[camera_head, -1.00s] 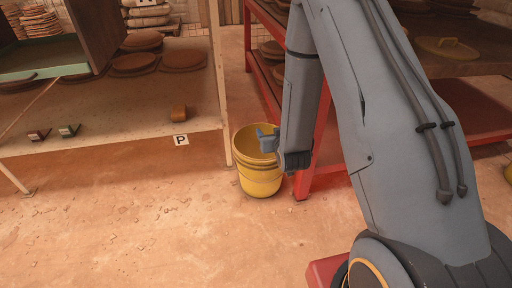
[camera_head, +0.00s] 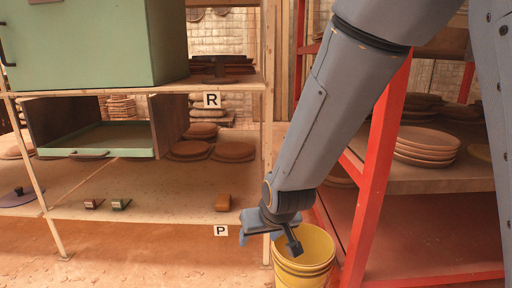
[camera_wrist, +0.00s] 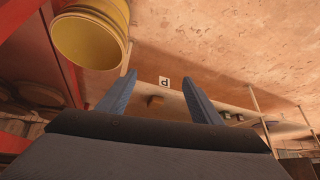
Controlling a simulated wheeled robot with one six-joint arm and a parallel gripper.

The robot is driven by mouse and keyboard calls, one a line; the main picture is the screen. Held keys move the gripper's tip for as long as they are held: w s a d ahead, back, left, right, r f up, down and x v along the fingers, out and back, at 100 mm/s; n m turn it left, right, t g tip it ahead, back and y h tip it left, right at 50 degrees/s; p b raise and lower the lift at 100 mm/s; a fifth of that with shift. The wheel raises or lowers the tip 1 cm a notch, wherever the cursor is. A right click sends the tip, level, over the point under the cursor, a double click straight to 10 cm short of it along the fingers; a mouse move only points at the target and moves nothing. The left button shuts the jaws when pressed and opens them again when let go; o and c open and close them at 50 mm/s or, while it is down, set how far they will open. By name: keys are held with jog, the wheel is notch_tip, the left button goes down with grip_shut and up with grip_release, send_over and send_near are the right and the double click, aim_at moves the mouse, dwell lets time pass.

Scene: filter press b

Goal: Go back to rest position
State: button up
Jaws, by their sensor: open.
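My gripper (camera_head: 268,240) hangs in front of the lower shelf, just above and left of the yellow bucket's rim in the head view. In the wrist view my gripper (camera_wrist: 157,92) shows two blue-grey fingers spread apart with nothing between them. The yellow bucket (camera_head: 305,262) stands on the floor between the wooden shelf and the red rack. It also shows in the wrist view (camera_wrist: 90,35) at the upper left, and its visible inside looks empty.
A red rack (camera_head: 375,180) with stacked plates (camera_head: 426,146) stands close at the right. Open floor shows at the lower left.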

jog(key=s+a+r+n+g, duration=0.1)
jog(key=s+r+n+g, duration=0.3)
jog(key=s, duration=0.9)
jog(key=s+a+r+m+g, duration=0.15)
jog(key=s+r, duration=0.35)
jog(key=s, duration=0.8)
jog(key=d+r+m+h+p, duration=0.1)
jog(key=d+r+m+p, duration=0.2)
jog(key=d+r+p, duration=1)
jog(key=d+r+m+h+p, duration=0.1)
jog(key=d+r+m+p, duration=0.2)
jog(key=d+r+p, duration=1.05)
jog(key=a+f+n+b, duration=0.3)
jog(key=a+f+b, duration=0.5)
jog(key=a, duration=0.7)
jog(key=shift+f, duration=0.5)
jog(key=shift+w+g, duration=0.1)
jog(key=shift+g, duration=0.15)
